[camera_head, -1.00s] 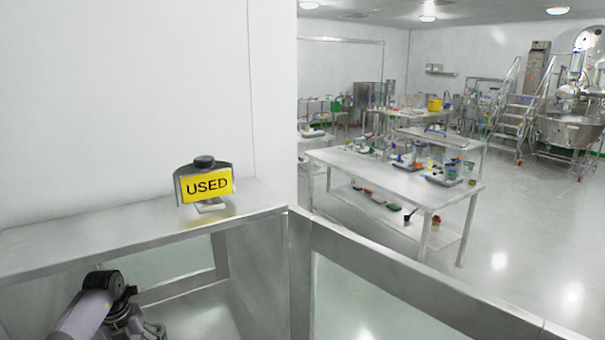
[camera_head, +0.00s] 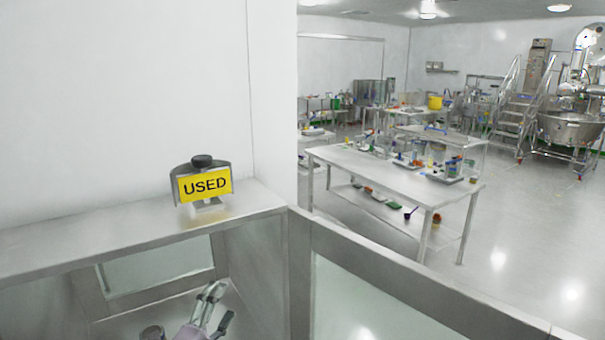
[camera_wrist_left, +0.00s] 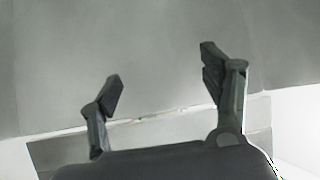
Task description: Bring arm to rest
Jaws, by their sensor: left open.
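My left gripper (camera_head: 216,305) shows at the bottom of the head view, in front of the metal cabinet and below its top shelf. Its fingers point up and are spread apart. In the left wrist view the left gripper (camera_wrist_left: 158,88) is open and empty, with a plain grey metal surface beyond the fingertips. My right gripper is in neither view.
A yellow USED sign (camera_head: 205,185) on a dark holder stands on the metal shelf (camera_head: 110,235). A metal rail (camera_head: 400,272) runs to the lower right. Beyond it, a steel table (camera_head: 365,172) holds several small items. The floor at right is clear.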

